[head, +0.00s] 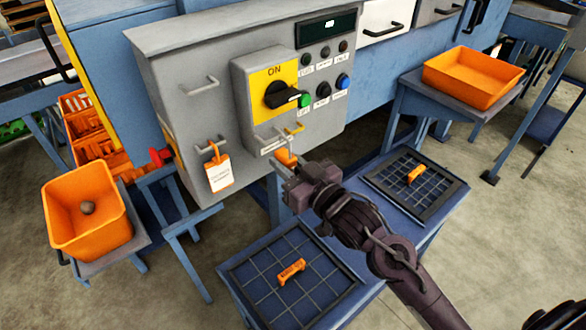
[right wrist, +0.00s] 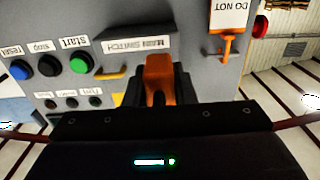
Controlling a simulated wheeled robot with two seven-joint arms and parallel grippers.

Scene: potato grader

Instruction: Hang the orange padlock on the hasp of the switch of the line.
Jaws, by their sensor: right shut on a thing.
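The orange padlock (head: 286,157) is in my right gripper (head: 290,172), just in front of the grey cabinet, below the switch. In the right wrist view the padlock (right wrist: 160,72) stands up between the dark fingers; whether its shackle touches anything cannot be told. The main switch (head: 279,94) is a black handle on a yellow plate marked ON. A small yellow hasp (head: 293,129) sticks out below the handle, above the padlock; it also shows in the right wrist view (right wrist: 110,73), beside the padlock and apart from it. My left gripper is not in view.
A white tag (head: 220,174) with an orange holder hangs on the cabinet, left of the switch. Push buttons (head: 323,89) sit right of it. Below are two gridded trays (head: 262,300) (head: 447,203), each holding an orange item. Orange bins (head: 63,190) (head: 460,95) stand either side.

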